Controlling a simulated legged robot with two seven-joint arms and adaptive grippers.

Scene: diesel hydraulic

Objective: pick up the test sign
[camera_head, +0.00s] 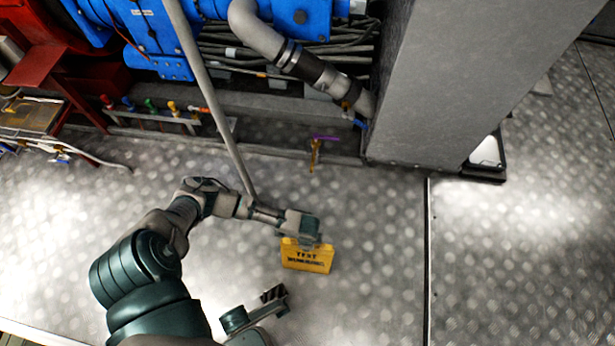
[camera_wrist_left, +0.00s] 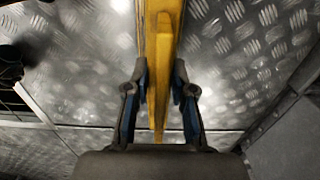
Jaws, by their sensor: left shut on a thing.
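The test sign (camera_head: 307,256) is a small yellow panel with dark lettering, in the lower middle of the head view. My left gripper (camera_head: 301,238) is shut on its top edge. In the left wrist view the sign (camera_wrist_left: 161,45) shows edge-on as a yellow strip, between the blue-padded fingers of my left gripper (camera_wrist_left: 158,85). The gripper hides part of the sign's upper edge. I cannot tell whether the sign's lower edge touches the floor.
A thin grey pole (camera_head: 212,100) slants down close behind my left arm. A grey column (camera_head: 450,75) stands at the upper right. Blue machinery (camera_head: 150,35) and several colored valves (camera_head: 150,107) line the back. The metal floor (camera_head: 375,270) right of the sign is clear.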

